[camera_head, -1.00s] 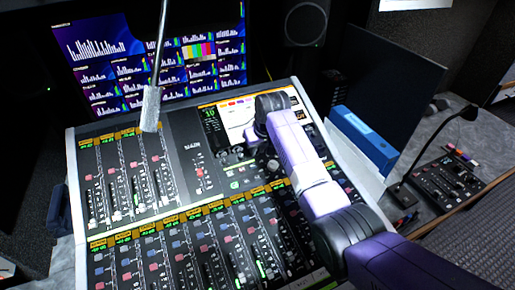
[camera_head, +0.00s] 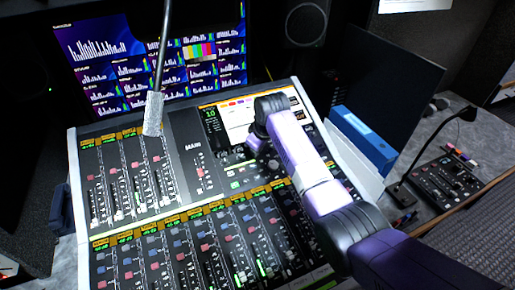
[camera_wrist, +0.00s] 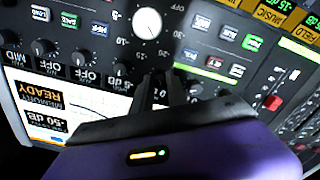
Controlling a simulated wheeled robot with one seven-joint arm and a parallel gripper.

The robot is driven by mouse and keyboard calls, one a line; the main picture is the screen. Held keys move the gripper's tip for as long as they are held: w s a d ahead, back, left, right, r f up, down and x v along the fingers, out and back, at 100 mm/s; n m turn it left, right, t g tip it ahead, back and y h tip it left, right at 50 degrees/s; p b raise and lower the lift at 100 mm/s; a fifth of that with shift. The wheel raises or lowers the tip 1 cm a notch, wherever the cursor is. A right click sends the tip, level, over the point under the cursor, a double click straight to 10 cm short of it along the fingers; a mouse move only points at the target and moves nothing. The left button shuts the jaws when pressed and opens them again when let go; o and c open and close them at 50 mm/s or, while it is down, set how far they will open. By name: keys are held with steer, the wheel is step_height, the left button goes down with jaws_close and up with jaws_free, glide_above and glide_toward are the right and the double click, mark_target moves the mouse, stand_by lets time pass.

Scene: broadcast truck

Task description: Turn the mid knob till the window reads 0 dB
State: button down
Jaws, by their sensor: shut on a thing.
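In the wrist view, my gripper (camera_wrist: 165,86) points into the console panel, its dark fingers close together on a small knob that they mostly hide. I cannot read this knob's label. A row of small black knobs (camera_wrist: 78,58) runs to the left, with windows reading "OFF" and a "MID" label (camera_wrist: 17,59) at the far left. A window (camera_wrist: 122,83) just left of the fingers shows a dB reading, its digits partly unclear. In the head view, my arm covers the fingertips over the console's upper right part.
A large white knob (camera_wrist: 147,23) with a printed scale sits just beyond the fingers. Lit buttons (camera_wrist: 225,62) stand to the right. A gooseneck microphone (camera_head: 153,112) hangs over the console's left side. A blue binder (camera_head: 363,140) stands to the right of the console.

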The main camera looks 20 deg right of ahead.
stand_by(0.4)
steer(key=c, duration=1.3)
jaws_free()
steer(key=shift+r, duration=0.1)
steer(key=shift+b+v, duration=0.35)
steer(key=shift+v, duration=3.5)
